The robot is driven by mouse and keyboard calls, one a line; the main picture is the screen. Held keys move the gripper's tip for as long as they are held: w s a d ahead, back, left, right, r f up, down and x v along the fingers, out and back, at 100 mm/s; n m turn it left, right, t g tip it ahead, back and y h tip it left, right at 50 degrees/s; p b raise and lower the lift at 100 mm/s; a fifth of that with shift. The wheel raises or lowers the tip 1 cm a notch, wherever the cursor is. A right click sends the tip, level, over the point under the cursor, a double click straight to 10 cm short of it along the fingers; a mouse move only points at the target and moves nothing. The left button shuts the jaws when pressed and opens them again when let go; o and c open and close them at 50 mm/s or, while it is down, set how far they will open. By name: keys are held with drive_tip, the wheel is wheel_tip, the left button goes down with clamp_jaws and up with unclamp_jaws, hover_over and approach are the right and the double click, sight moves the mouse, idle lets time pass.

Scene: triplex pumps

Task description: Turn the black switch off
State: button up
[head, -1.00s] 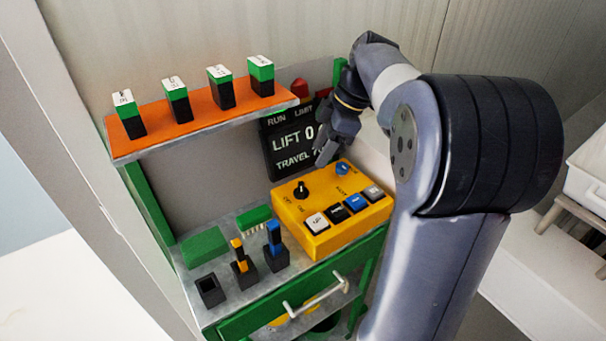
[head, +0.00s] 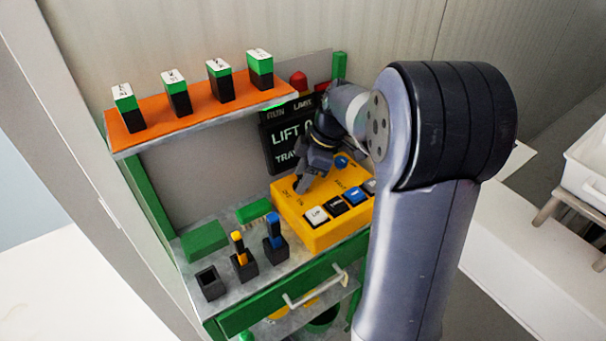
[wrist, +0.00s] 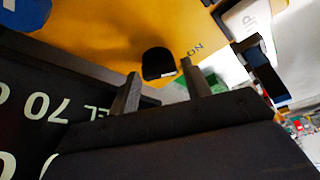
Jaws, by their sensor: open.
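The yellow control box (head: 318,236) stands on the grey bench top in the head view. Its black rotary switch is hidden behind my gripper (head: 303,184) there. In the wrist view the black switch (wrist: 158,63) shows on the yellow face, with the word ON beside it. My gripper (wrist: 160,88) is open, with its two fingers apart and the switch just beyond the gap between their tips. I cannot tell whether either finger touches it.
The box also carries a white button (head: 316,216), a black one (head: 336,205), a blue one (head: 355,196) and a blue knob (head: 341,162). The display (head: 285,144) stands close behind. An orange shelf (head: 195,113) with several green-black blocks is at upper left.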

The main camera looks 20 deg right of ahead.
drive_tip(key=c, duration=0.7)
drive_tip(key=shift+m+b, duration=0.3)
drive_tip(key=shift+s+f+m+t+b, duration=0.1)
drive_tip(key=shift+m+t+b, duration=0.45)
drive_tip(key=shift+m, duration=0.45)
drive_tip(key=m+t+h+b, duration=0.1)
drive_tip(key=m, duration=0.2)
drive_tip(key=shift+a+m, duration=0.1)
drive_tip(key=shift+m, duration=0.2)
drive_tip(key=m+h, duration=0.1)
drive_tip(key=m, duration=0.2)
drive_tip(key=m+t+h, duration=0.1)
drive_tip(key=m, duration=0.1)
drive_tip(key=shift+s+a+m, duration=0.1)
drive_tip(key=shift+s+m, duration=0.05)
drive_tip(key=shift+m, duration=0.25)
drive_tip(key=o, duration=0.7)
